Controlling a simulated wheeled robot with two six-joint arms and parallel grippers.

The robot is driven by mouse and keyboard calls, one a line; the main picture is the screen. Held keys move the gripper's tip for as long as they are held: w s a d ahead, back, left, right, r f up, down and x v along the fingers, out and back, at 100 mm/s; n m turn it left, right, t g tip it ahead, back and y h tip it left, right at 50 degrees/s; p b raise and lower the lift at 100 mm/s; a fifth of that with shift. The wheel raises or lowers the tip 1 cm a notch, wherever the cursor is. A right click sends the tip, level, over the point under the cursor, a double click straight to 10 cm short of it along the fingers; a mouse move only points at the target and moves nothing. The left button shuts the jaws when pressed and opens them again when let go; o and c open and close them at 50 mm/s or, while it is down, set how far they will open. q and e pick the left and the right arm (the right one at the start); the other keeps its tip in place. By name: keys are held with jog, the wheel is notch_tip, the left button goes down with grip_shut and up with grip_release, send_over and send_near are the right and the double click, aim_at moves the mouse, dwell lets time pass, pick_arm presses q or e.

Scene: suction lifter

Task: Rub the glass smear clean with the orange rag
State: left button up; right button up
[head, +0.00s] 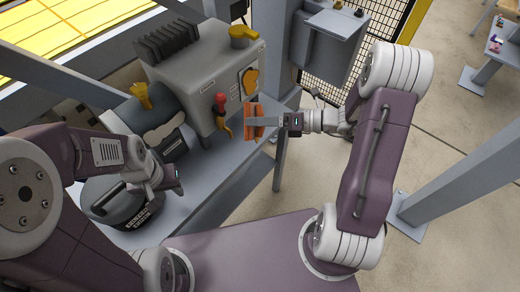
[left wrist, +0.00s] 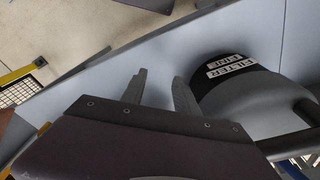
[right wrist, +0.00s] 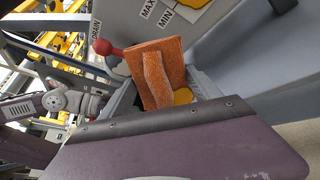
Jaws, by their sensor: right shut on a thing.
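The orange rag (head: 252,110) is held between the fingers of my right gripper (head: 264,127), beside the grey machine housing (head: 205,85). In the right wrist view the rag (right wrist: 174,59) is a flat orange pad with a raised ridge gripped between the fingers. It is in front of the housing face with the MAX and MIN labels (right wrist: 158,12). I cannot make out the glass or its smear. Whether the rag touches the housing is unclear. My left gripper (left wrist: 159,78) is open and empty above the bench, near a dark round filter canister (left wrist: 245,85).
The grey bench (head: 205,190) runs below.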

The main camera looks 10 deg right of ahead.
aim_at(245, 85)
pick_arm(q)
jog(key=shift+f+b, duration=0.4)
jog(key=shift+f, duration=0.25)
pick_arm(e)
jog(key=w+d+r+m+t+h, duration=0.3)
jog(key=w+d+m+t, duration=0.3)
jog(key=d+t, duration=0.25)
pick_arm(q)
jog(key=shift+f, duration=0.2)
pick_arm(e)
jog(key=x, duration=0.6)
jog(key=shift+a+f, duration=0.1)
jog(key=shift+f, duration=0.15)
jog(key=shift+x, duration=1.05)
jog(key=shift+s+a, duration=0.1)
jog(key=shift+s+a, duration=1.3)
jog(key=shift+a, duration=0.15)
jog(key=shift+w, duration=0.1)
